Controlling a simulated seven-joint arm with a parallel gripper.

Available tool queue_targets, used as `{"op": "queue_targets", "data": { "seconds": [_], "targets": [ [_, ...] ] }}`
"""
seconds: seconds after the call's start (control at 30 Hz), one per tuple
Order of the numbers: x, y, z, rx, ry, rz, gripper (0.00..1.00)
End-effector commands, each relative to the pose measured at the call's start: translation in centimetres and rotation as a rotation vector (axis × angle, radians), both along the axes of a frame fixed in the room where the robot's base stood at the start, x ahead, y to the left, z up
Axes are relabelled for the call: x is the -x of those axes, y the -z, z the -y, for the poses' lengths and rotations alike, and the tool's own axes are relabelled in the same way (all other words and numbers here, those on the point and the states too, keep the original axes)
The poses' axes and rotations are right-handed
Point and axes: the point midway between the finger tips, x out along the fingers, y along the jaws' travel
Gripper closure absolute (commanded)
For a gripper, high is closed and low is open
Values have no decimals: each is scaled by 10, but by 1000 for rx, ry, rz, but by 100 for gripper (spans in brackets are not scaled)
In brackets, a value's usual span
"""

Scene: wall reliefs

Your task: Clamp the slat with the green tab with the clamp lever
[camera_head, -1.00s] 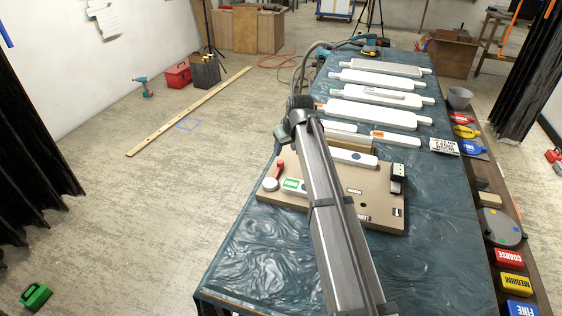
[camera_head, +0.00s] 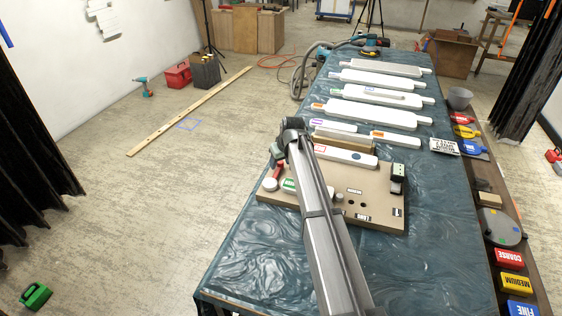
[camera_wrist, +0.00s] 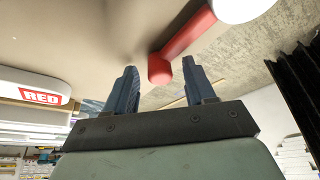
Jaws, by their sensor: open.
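A tan board (camera_head: 385,212) lies on the cloth-covered table. At its left end is the clamp lever, a red bar (camera_head: 278,170) with a round white end (camera_head: 270,184). Beside it sits a white piece with a green label (camera_head: 288,184), mostly hidden behind my arm; I cannot tell its full shape. My gripper (camera_head: 276,153) is just above the lever. In the wrist view my open gripper (camera_wrist: 158,68) has empty fingers, with the red lever (camera_wrist: 175,55) ahead of the gap, nearer the right finger. No contact with it is visible.
Several white slats (camera_head: 375,115) lie farther back.

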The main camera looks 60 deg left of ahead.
Motion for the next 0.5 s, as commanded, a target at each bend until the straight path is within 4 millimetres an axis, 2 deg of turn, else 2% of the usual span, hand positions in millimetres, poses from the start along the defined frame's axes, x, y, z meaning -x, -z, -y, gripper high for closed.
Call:
{"op": "queue_targets", "data": {
  "seconds": [0.07,0.5],
  "targets": [
    [0,0,0,0,0,0,48],
    [-2,0,1,2,1,3,90]
  ]
}}
